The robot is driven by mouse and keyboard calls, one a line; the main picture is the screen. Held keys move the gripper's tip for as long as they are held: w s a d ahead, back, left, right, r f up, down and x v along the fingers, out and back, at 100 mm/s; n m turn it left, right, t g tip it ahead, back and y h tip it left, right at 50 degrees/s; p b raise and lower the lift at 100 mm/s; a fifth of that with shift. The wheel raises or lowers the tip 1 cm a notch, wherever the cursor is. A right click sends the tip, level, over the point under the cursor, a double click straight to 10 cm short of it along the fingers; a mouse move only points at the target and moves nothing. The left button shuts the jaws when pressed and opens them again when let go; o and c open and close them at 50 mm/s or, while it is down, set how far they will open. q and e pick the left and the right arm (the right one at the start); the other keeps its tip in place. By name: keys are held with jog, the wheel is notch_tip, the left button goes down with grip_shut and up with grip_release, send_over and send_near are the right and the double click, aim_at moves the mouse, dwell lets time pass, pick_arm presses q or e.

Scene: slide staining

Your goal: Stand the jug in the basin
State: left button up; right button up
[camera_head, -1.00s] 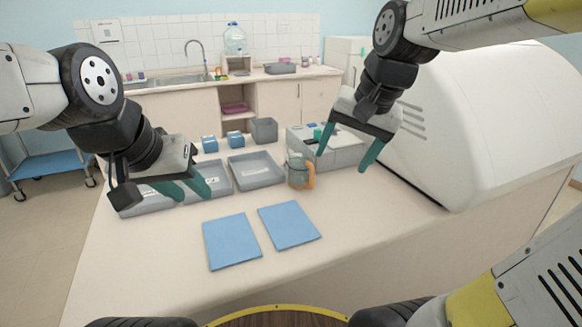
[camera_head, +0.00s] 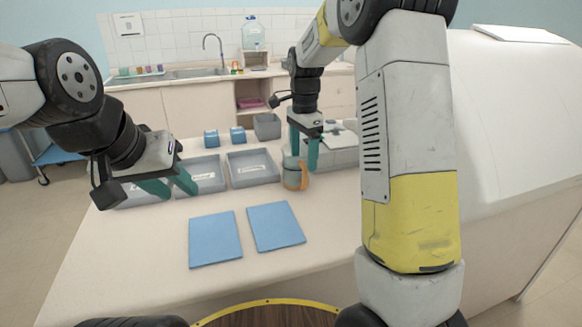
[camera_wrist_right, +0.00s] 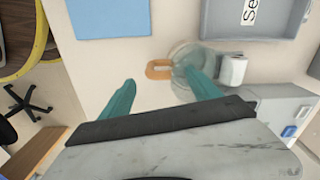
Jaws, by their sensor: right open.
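The clear jug (camera_head: 290,179) with an orange-brown handle stands upright on the table, right of the shallow grey basin (camera_head: 236,180). In the right wrist view the jug (camera_wrist_right: 190,60) is partly behind one finger; its handle (camera_wrist_right: 157,68) shows between and beyond the fingertips. My right gripper (camera_head: 303,158) is open and empty, fingers pointing down, just above and behind the jug; whether it touches cannot be told. It also shows in the right wrist view (camera_wrist_right: 163,86). My left gripper (camera_head: 180,190) is open and empty over the left grey basin's front.
Another labelled grey basin (camera_head: 206,188) stands at left. Two blue mats (camera_head: 215,240) lie in front. Blue boxes (camera_head: 211,137) and a grey bin (camera_head: 267,126) stand behind. A grey unit (camera_head: 342,156) is right of the jug. A large white machine (camera_head: 510,120) fills the right.

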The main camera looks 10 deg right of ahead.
aim_at(301, 185)
jog(key=f, duration=0.8)
jog(key=shift+a+f, duration=0.1)
jog(key=shift+a, duration=0.1)
grip_shut()
